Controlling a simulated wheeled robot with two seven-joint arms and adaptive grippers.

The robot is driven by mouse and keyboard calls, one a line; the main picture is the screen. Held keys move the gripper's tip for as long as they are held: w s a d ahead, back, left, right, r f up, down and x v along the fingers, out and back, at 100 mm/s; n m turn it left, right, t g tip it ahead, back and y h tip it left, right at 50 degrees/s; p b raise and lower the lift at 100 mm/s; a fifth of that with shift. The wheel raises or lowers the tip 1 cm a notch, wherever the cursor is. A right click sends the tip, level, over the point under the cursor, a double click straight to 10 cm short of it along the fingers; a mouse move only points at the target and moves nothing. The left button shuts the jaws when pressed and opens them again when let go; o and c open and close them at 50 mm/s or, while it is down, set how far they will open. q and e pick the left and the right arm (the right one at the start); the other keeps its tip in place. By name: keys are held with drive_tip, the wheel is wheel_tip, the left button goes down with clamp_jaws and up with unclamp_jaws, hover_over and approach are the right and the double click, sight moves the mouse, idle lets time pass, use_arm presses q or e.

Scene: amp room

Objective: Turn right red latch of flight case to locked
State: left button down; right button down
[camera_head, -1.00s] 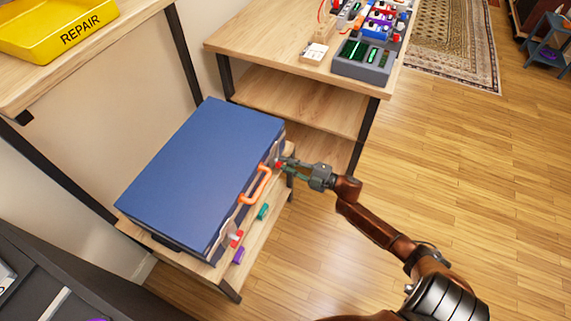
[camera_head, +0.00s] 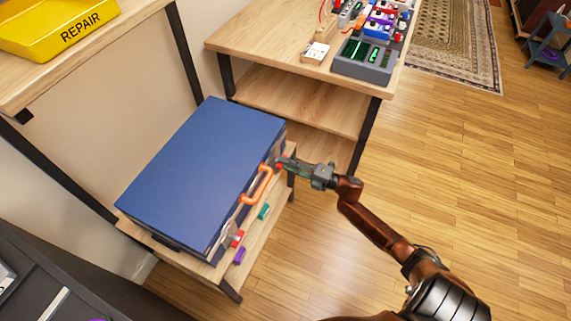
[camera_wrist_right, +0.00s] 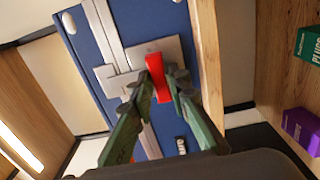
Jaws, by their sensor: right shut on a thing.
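The blue flight case (camera_head: 205,170) lies on a low wooden shelf, its latched front facing right, with an orange handle (camera_head: 257,186). The right red latch (camera_wrist_right: 156,77) sits on a metal plate on the case front in the right wrist view. My right gripper (camera_wrist_right: 160,93) is shut on that latch, with one green finger on each side of it. In the head view the right gripper (camera_head: 287,166) is at the case's far front corner and mostly hides the latch. The other red latch (camera_head: 237,239) is near the close corner. My left gripper is not in view.
A teal box (camera_head: 263,212) and a purple box (camera_head: 239,256) lie on the shelf (camera_head: 232,282) in front of the case. A wooden desk (camera_head: 262,40) with electronics stands behind. A yellow REPAIR tray (camera_head: 40,50) is at upper left.

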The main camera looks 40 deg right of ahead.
drive_tip(key=shift+f, duration=0.15)
drive_tip(key=c, duration=1.8)
unclamp_jaws()
drive_tip(key=v, duration=1.2)
drive_tip(key=shift+a, duration=0.1)
